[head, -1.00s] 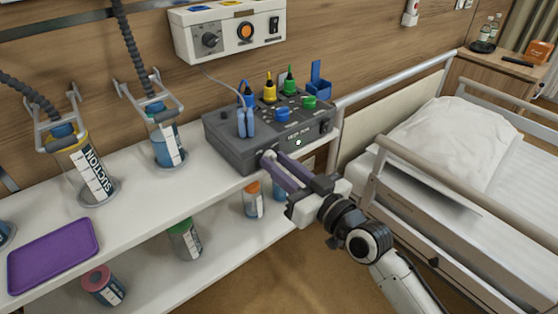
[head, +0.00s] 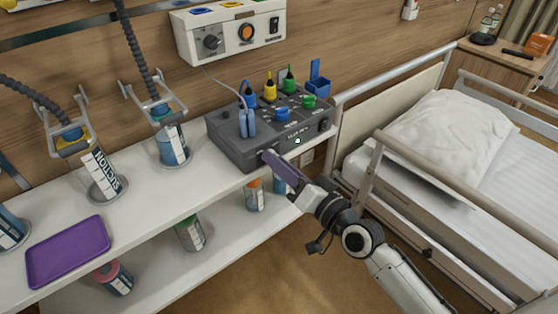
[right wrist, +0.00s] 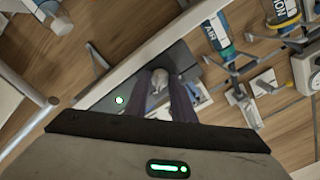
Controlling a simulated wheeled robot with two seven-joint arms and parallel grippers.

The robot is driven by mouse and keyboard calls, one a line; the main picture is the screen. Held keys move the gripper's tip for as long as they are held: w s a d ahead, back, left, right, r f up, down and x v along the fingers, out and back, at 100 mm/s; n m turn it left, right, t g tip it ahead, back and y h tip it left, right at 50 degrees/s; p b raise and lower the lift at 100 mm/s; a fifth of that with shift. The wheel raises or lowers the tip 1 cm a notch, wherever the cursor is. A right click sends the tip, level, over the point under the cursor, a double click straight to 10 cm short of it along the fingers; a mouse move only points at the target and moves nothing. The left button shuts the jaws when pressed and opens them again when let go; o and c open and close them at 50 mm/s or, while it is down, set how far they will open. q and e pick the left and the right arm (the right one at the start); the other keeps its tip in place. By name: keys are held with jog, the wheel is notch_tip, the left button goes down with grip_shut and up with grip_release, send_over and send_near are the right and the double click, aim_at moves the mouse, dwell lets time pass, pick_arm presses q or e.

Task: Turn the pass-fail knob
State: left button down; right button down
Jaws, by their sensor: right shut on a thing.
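The dark grey test box (head: 235,150) stands at the right end of the white shelf. Coloured plugs and knobs are on its top, and a small green light (head: 298,140) is on its front. My right gripper (head: 265,156) reaches in from the lower right to the left part of the box's front. In the right wrist view its two fingers (right wrist: 158,90) are closed on a pale grey knob (right wrist: 158,78). In the head view the fingers hide this knob. Its marking cannot be read. My left gripper is not in view.
Suction jars (head: 104,180) and a purple tray (head: 68,250) are farther left on the shelf. Bottles stand on the lower shelf. The bed rail (head: 440,165) is close to my right arm.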

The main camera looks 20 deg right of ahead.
dwell(0.5)
jog(key=c, duration=1.5)
grip_release()
jog(key=v, duration=1)
jog(key=shift+s+b, duration=0.1)
jog(key=shift+b, duration=0.3)
